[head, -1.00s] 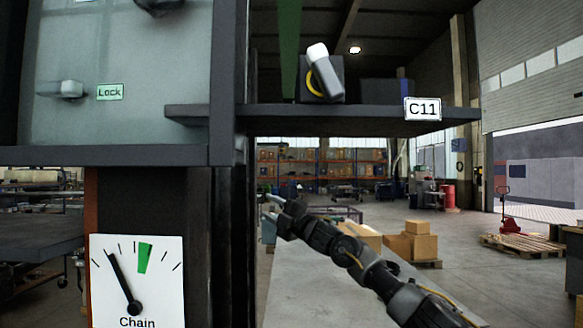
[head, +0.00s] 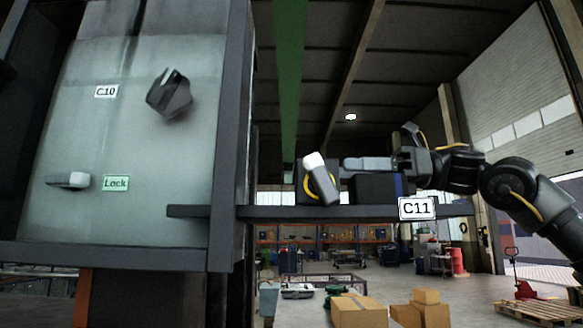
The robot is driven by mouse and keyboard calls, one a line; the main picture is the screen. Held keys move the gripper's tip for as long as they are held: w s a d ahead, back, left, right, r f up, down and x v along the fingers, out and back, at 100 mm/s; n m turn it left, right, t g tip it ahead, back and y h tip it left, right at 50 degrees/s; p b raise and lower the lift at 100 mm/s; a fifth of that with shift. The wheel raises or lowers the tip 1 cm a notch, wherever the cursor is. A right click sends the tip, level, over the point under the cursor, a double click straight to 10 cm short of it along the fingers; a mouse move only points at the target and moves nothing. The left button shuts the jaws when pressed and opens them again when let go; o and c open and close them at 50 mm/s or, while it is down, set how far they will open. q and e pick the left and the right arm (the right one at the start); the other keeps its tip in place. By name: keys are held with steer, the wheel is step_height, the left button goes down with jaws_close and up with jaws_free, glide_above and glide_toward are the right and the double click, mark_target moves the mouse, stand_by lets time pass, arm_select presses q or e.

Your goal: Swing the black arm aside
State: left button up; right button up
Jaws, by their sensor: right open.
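A long dark bar (head: 290,212) with a C11 tag (head: 418,208) runs level across the view, from in front of the cabinet post out to the right. It looks most like the black arm; I cannot tell where it is hinged. My right gripper (head: 347,164) is open, pointing left above the bar, its fingertips close to a grey lever with a yellow ring (head: 320,180). I cannot tell whether they touch. A dark box (head: 376,187) shows under the gripper. My left gripper is out of view.
The pale cabinet front (head: 130,140) on the left carries a dark angular knob (head: 170,93) near a C10 tag (head: 106,91), and a grey handle (head: 68,180) by a Lock label (head: 115,183). Cardboard boxes (head: 358,310) stand far behind. Space beneath the bar is open.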

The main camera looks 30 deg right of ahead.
steer(key=p+x, duration=0.4)
steer(key=x, duration=0.7)
steer(key=shift+d, duration=0.1)
jaws_close()
